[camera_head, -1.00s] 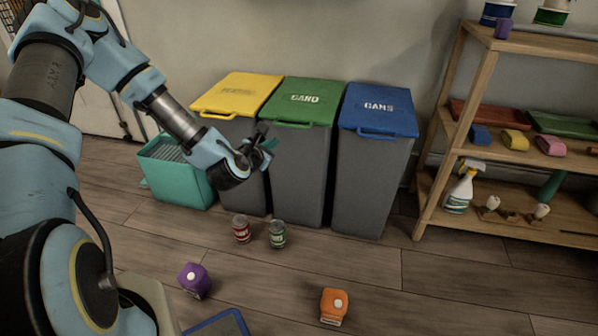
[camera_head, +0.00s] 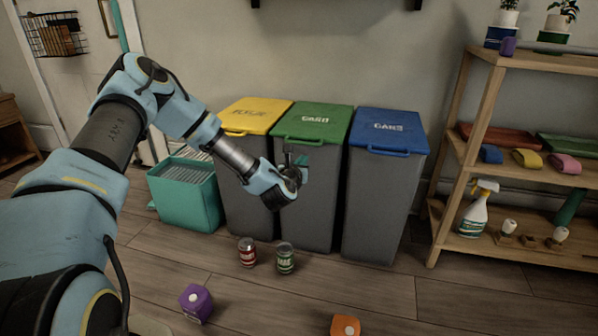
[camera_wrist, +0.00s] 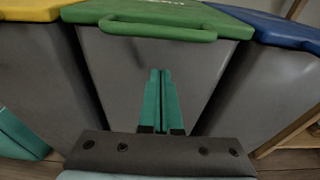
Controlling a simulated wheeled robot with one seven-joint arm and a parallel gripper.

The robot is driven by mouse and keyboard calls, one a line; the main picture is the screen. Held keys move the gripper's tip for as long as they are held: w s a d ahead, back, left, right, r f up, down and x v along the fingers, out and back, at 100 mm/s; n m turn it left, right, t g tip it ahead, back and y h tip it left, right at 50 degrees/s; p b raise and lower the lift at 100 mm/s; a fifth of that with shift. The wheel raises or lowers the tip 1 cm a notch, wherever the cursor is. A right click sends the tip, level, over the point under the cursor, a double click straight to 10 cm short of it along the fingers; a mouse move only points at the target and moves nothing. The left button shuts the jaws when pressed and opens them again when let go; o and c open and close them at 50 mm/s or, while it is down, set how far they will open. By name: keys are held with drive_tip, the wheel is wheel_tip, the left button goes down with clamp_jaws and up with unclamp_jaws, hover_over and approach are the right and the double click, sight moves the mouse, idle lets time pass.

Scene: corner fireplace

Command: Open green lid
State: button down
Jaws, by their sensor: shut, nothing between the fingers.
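The green lid (camera_head: 316,122) is closed on the middle grey bin (camera_head: 318,190), with a green handle (camera_head: 303,140) along its front edge. In the wrist view the lid (camera_wrist: 160,13) is at the top, and its handle (camera_wrist: 157,27) stands out from the bin's front. My gripper (camera_head: 303,160) is in front of the middle bin, just below the handle. In the wrist view my teal fingers (camera_wrist: 160,75) are together and empty, pointing up toward the handle and apart from it.
Bins with a yellow lid (camera_head: 252,115) and a blue lid (camera_head: 388,131) stand close on either side. A teal crate (camera_head: 185,195) is at left. Red (camera_head: 247,253) and green (camera_head: 285,258) cans stand on the floor in front. A wooden shelf (camera_head: 450,170) is at right.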

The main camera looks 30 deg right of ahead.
drive_tip(key=r, duration=0.3)
drive_tip(key=shift+s+a+r, duration=0.25)
drive_tip(key=shift+s+a, duration=0.05)
